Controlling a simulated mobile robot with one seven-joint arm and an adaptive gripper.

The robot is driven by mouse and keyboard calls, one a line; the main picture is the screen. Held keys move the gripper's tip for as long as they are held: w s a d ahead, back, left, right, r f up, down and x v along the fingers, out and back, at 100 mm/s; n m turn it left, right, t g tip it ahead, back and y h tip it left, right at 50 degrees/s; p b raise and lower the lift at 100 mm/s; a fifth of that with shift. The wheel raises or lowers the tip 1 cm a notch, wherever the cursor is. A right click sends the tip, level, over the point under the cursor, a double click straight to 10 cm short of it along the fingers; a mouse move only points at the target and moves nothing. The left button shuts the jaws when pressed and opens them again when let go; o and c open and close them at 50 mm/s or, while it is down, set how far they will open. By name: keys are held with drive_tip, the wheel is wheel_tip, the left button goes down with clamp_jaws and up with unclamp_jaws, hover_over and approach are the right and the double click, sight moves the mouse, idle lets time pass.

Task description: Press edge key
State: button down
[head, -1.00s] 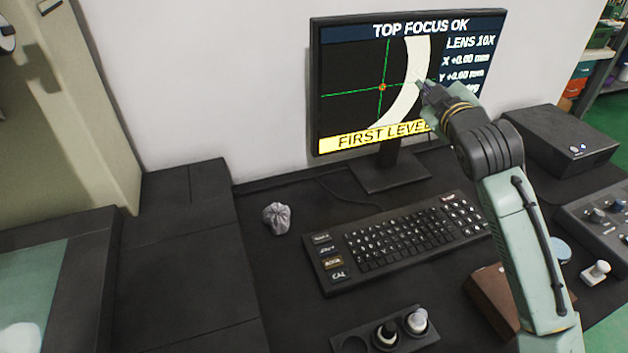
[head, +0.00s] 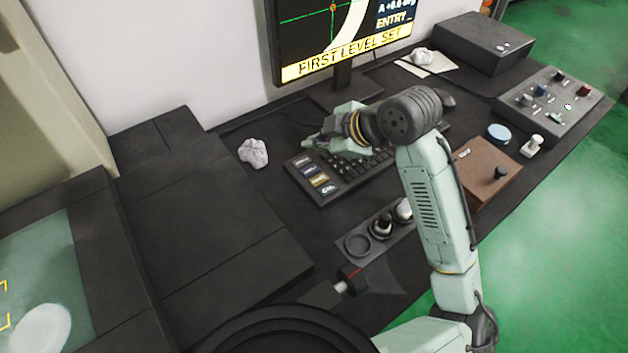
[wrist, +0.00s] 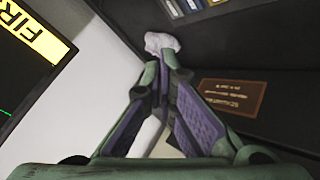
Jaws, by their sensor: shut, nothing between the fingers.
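The black keyboard (head: 375,167) lies on the dark desk, partly hidden by my arm. Its left end carries a column of wider coloured keys, including a blue key (head: 310,170) and an amber key (head: 319,180); their labels are too small to read surely. My gripper (head: 306,144) is shut and empty, with its tips above and behind the keyboard's top left corner, apart from the keys as far as I can tell. In the wrist view my gripper's fingers (wrist: 164,62) meet, pointing toward a crumpled grey cloth, and some wide keys (wrist: 193,5) show at the top edge.
The monitor (head: 332,68) stands behind the keyboard and reads "FIRST LEVEL SET". The crumpled cloth (head: 253,153) lies left of the keyboard. A holder (head: 357,246) with round pieces sits in front. A brown box (head: 485,172) and a control panel (head: 550,102) are right.

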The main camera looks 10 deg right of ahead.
sight(317, 182)
drive_tip(key=shift+f, duration=0.1)
wheel_tip(317, 182, down, 9)
drive_tip(key=b, duration=0.6)
drive_tip(key=shift+w, duration=0.1)
drive_tip(key=shift+b, duration=0.3)
idle(1.2)
drive_tip(key=shift+f+b, duration=0.3)
drive_tip(key=shift+b, duration=0.25)
